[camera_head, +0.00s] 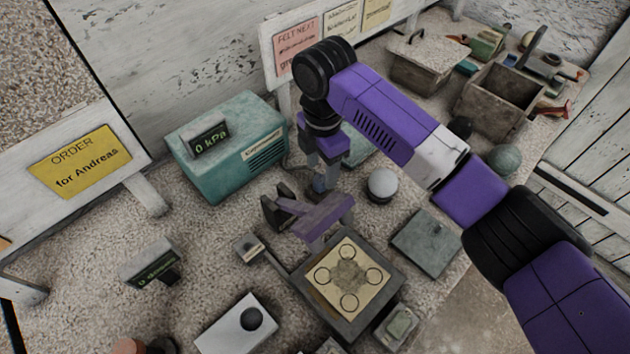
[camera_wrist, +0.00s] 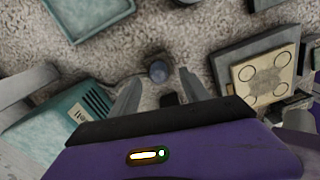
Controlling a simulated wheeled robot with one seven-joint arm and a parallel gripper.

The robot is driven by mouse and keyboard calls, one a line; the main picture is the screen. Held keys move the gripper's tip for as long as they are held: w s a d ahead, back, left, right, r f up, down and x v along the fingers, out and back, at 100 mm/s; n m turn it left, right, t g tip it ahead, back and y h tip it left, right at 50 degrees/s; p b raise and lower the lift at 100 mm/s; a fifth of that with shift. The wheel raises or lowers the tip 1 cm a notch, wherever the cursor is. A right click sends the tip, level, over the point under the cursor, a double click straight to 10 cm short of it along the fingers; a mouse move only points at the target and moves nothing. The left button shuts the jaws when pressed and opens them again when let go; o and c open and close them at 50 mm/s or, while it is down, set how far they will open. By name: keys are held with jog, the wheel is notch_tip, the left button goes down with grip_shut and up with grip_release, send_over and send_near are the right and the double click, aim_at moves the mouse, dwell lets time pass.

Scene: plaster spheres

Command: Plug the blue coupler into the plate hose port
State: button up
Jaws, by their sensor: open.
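A small, round blue-grey piece, which looks like the coupler (camera_wrist: 158,72), lies in the wrist view just beyond and between my fingertips. The gripper also shows in the head view (camera_head: 292,224), tilted above the table. The plate (camera_head: 325,296) is a square grey frame with a cream top bearing circles; it also shows in the wrist view (camera_wrist: 236,72). I cannot make out its hose port.
A teal compressor (camera_head: 228,150) reading 0 kPa stands behind left. A pale sphere (camera_head: 382,185) and a flat grey slab (camera_head: 426,238) lie right of the gripper. A white block with a dark ball (camera_head: 222,333) is in front.

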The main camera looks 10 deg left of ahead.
aim_at(319, 178)
jog(key=shift+a+f+p, duration=0.2)
jog(key=shift+f+p, duration=0.35)
jog(key=shift+f, duration=2.1)
grip_shut()
